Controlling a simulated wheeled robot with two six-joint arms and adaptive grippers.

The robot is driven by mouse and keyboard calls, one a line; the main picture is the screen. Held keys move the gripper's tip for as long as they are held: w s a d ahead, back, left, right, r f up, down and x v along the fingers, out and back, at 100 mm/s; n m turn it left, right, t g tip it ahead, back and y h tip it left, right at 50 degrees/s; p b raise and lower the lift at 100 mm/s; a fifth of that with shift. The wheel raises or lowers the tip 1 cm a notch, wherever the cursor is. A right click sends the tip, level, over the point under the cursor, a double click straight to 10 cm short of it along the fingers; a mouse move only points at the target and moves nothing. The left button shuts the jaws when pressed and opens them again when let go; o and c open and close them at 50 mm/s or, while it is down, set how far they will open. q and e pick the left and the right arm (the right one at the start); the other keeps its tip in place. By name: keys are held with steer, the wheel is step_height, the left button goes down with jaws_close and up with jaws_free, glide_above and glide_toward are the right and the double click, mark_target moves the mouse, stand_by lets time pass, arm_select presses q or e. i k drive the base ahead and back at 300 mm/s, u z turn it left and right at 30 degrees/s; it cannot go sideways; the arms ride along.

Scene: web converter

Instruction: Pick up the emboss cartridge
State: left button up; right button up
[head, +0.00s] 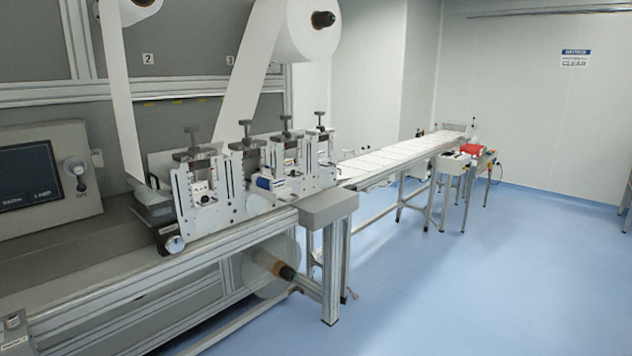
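Neither of my grippers shows in the head view. No part in view can be told for certain as the emboss cartridge. A row of metal station units with top screws (245,172) stands on the converter's front rail. A small part with a blue end (265,183) sticks out at the front of this row; whether it is the cartridge cannot be told. A small side table (455,158) far to the right carries a red item (472,149) and several small dark items, too small to make out.
A long conveyor with white sheets (400,152) runs back right from the stations. A grey box-shaped rail end (329,206) juts toward the aisle. White web rolls (308,32) hang above, and a control panel (45,178) is at left. The blue floor (480,270) at right is clear.

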mark_target(271, 183)
steer(key=z, duration=0.7)
steer(key=i, duration=0.95)
steer(key=z, duration=0.65)
steer(key=i, duration=1.1)
steer(key=u, duration=0.35)
steer(key=i, duration=0.85)
steer(key=u, duration=1.4)
steer(key=i, duration=0.65)
steer(key=u, duration=0.65)
